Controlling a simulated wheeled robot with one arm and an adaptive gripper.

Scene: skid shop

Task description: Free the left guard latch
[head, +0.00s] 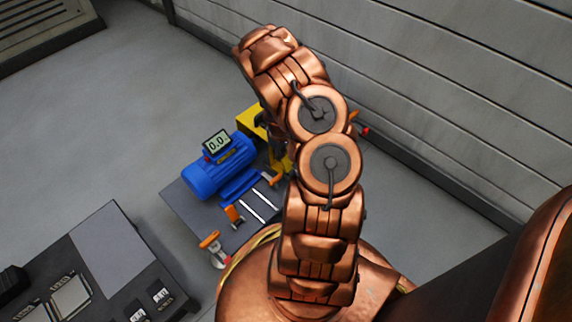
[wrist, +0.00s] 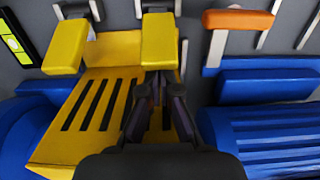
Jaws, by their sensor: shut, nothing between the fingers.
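A yellow slotted guard (wrist: 97,128) fills the left and middle of the wrist view, between blue machine bodies. Two yellow block-like tabs, which look like its latches, stand at its upper edge: one at the left (wrist: 66,45), one nearer the middle (wrist: 158,40). I cannot tell from the picture which is named left. My gripper (wrist: 155,88) is shut and empty over the guard, its tips just below the middle tab in the picture; contact is unclear. In the head view part of the yellow guard (head: 247,121) shows beside my arm, which hides the rest and my gripper.
A blue motor (head: 215,172) with a display reading 0.0 (head: 216,142) sits on the grey skid plate (head: 190,208). Orange handles (head: 234,215) stand along the plate; one also shows in the wrist view (wrist: 238,20). A dark console (head: 95,262) is at lower left. A panelled wall runs along the right.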

